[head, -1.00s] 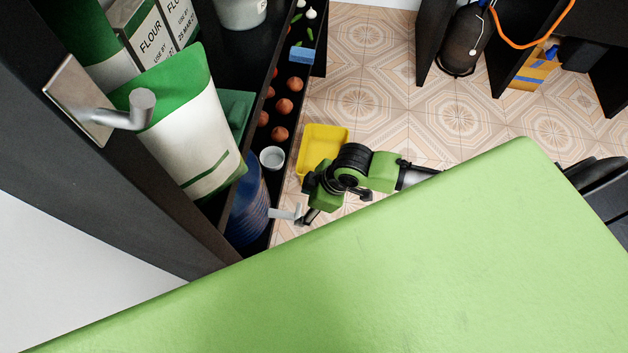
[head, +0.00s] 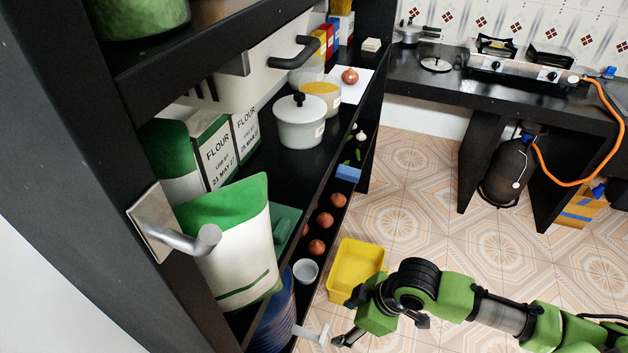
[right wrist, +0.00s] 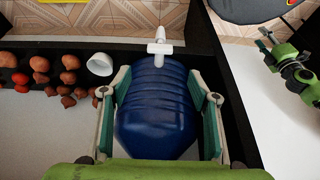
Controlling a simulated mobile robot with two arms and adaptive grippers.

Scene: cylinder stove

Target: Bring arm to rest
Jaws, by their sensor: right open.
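My right gripper (head: 380,332) hangs at the lower middle of the head view, on the floor side of the black shelf unit. In the right wrist view my right gripper (right wrist: 159,95) has its two fingers spread wide, with nothing held between them. A blue jug (right wrist: 158,105) with a white tap shows between the fingers there; the depth between them is unclear. The jug (head: 273,328) is partly hidden in the head view. A green arm end (right wrist: 290,65) at the right of the wrist view looks like my left gripper; its jaws are too small to judge.
A yellow tub (head: 357,268) stands on the tiled floor just behind my right gripper. The shelf unit holds onions (head: 317,247), a white cup (head: 305,271), flour bags (head: 225,240) and a white pot (head: 300,122). A gas cylinder (head: 512,172) stands below the stove (head: 520,65). Open floor lies between.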

